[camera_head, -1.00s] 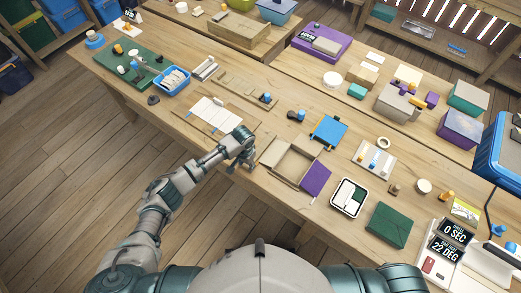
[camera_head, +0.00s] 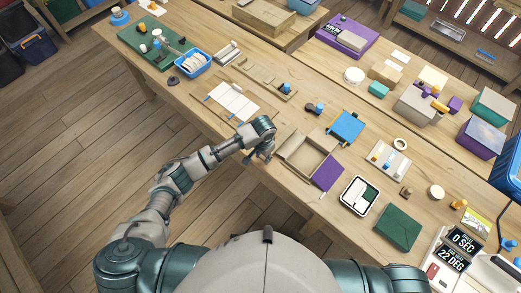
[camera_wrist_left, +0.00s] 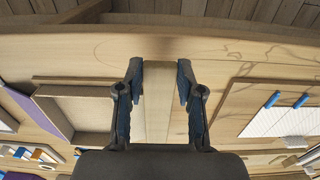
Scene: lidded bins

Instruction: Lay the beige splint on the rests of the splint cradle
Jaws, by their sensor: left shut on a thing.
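My left gripper (camera_head: 262,156) is over the near edge of the long table, just left of an open wooden tray. In the left wrist view its two fingers (camera_wrist_left: 160,78) stand on either side of a pale beige strip (camera_wrist_left: 167,105), which looks like the beige splint. It blends with the wood behind, so its ends are hard to make out. A low wooden strip with small raised pieces (camera_head: 262,78) lies farther back; I cannot tell whether it is the splint cradle. My right gripper is out of view.
The open wooden tray (camera_head: 288,160) with a purple panel (camera_head: 328,172) lies right of the gripper. White sheets with blue clips (camera_head: 233,100) lie to its left. A blue bin (camera_head: 193,64), a blue panel (camera_head: 346,126) and a green box (camera_head: 398,226) stand around. Bare tabletop lies behind the gripper.

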